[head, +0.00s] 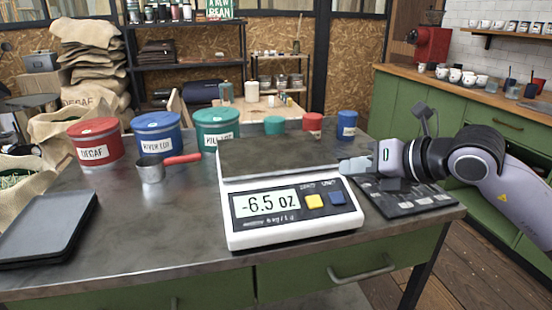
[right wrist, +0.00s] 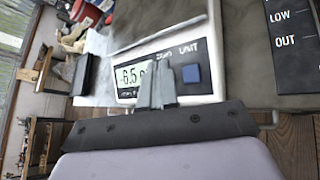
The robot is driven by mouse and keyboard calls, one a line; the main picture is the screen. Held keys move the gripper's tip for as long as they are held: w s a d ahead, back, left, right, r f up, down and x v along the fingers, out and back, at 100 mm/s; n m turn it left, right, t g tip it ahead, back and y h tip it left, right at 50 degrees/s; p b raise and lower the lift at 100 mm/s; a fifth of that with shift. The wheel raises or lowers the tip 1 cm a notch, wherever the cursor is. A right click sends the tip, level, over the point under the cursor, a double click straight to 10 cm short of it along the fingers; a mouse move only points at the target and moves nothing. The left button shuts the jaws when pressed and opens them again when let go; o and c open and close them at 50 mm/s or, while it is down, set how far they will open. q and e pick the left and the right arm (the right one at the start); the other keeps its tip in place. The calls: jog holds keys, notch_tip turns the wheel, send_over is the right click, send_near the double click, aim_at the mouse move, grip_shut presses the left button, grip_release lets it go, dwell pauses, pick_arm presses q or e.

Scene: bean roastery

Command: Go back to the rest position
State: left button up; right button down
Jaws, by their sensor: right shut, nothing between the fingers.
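My right gripper (head: 352,166) is at the right side of the white scale (head: 290,238), near its pan edge and above the tabletop. Its fingers are shut and empty; they also show in the right wrist view (right wrist: 157,90), in front of the scale's display. The scale (right wrist: 208,84) reads -6.5 oz in the head view, and its grey pan (head: 280,157) is bare. It has a yellow button (head: 315,201) and a blue button (head: 336,198). I cannot tell whether the fingertips touch the scale. My left gripper is not in view.
Dark trays (head: 48,225) lie at the left.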

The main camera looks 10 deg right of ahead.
jog(key=s+a+f+m+g+y+p, duration=0.1)
jog(key=s+a+m+y+p, duration=0.15)
jog(key=a+y, duration=0.3)
jog(key=s+a+f+m+y+p, duration=0.2)
jog(key=s+a+y, duration=0.1)
jog(key=a+y, duration=0.25)
jog(key=s+d+f+m+t+h+p, duration=0.25)
jog(key=f+m+h, duration=0.4)
jog(key=m, duration=0.45)
jog(key=s+d+f+m+t+h+p, duration=0.2)
jog(key=d+f+m+t+h, duration=0.15)
jog(key=f+m+h, duration=0.6)
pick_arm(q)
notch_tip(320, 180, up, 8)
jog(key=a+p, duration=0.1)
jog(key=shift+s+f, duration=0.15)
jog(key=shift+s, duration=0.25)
pick_arm(e)
jog(key=s+f+m+g+y, duration=0.1)
jog(key=s+f+m+g, duration=0.4)
jog(key=s+f, duration=0.5)
jog(key=s+m, duration=0.1)
jog(key=m, duration=0.1)
jog(key=shift+a+f+m+g, duration=0.25)
jog(key=shift+f+m+g, duration=0.05)
jog(key=shift+f+m, duration=0.1)
